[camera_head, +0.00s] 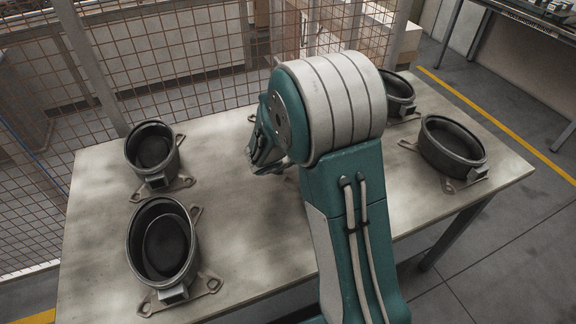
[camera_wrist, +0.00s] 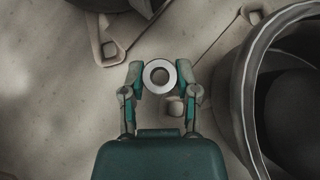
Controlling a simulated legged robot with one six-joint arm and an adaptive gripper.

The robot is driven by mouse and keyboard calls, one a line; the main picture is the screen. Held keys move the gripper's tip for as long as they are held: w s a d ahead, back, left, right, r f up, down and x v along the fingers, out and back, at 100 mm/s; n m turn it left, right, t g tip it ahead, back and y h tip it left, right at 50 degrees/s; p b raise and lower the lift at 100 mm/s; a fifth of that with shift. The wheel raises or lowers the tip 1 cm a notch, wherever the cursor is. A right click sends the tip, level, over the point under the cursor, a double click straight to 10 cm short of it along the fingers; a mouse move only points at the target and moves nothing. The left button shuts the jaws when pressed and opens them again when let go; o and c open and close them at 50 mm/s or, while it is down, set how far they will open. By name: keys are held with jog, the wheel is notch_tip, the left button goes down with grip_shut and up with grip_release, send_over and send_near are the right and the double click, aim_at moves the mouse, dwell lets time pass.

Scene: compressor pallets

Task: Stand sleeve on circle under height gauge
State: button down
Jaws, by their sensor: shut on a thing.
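The sleeve (camera_wrist: 159,89) is a short pale metal ring with a round hole, seen end-on in the wrist view. My gripper (camera_wrist: 160,77) is shut on it, with one teal finger at each side. In the head view my gripper (camera_head: 264,158) is over the middle of the table, and the sleeve cannot be made out there. How high the sleeve is above the table is hard to tell. I cannot make out a circle or a height gauge in either view; my arm hides part of the table.
The pale table (camera_head: 240,225) holds dark round pots on flat brackets: two at left (camera_head: 152,150) (camera_head: 163,246), two at right (camera_head: 452,146) (camera_head: 398,92). In the wrist view a large pot (camera_wrist: 246,100) stands close right of my gripper. A mesh fence (camera_head: 150,60) runs behind.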

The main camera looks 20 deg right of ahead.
jog(key=shift+f, duration=1.45)
jog(key=shift+c, duration=1.8)
grip_release()
jog(key=shift+f, duration=0.1)
